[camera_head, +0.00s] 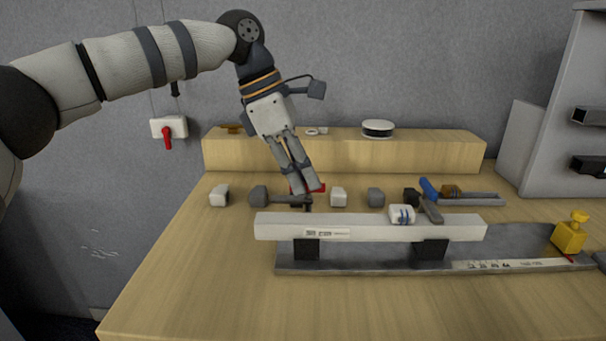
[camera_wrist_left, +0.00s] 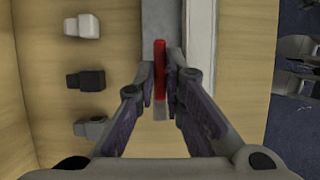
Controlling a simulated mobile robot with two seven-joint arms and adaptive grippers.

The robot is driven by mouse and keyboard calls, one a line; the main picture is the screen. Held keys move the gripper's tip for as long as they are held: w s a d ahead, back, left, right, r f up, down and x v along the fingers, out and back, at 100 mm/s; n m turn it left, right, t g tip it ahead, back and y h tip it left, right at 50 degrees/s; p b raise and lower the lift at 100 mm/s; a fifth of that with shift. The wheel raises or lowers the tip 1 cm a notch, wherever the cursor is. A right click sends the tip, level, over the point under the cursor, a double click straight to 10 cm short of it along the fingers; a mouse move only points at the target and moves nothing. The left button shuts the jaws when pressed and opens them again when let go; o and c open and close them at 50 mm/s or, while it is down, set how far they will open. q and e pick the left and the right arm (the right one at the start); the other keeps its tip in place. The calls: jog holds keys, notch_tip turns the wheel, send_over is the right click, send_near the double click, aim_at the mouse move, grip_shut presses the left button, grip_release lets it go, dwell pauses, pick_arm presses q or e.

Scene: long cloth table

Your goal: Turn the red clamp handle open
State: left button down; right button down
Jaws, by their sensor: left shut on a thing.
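The red clamp handle (camera_head: 319,187) shows on both sides of my left fingertips, above the table behind the long white bar. In the left wrist view the red handle (camera_wrist_left: 160,68) lies lengthwise between the two fingers. My left gripper (camera_head: 306,190) points down and is shut on the handle; the wrist view shows its fingertips (camera_wrist_left: 160,72) on either side of it. A dark clamp arm (camera_head: 288,199) lies just below the fingertips, and its joint with the handle is partly hidden by the fingers. My right gripper is in neither view.
The white bar (camera_head: 370,228) rests on black blocks over a metal plate (camera_head: 350,264). Several small grey and white blocks line up behind it. A blue-handled tool (camera_head: 429,189) and a yellow clamp (camera_head: 570,236) are to the right. The table's front left is clear.

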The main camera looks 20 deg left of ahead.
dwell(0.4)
pick_arm(q)
jog(key=c, duration=1.7)
grip_release()
jog(key=v, duration=1.2)
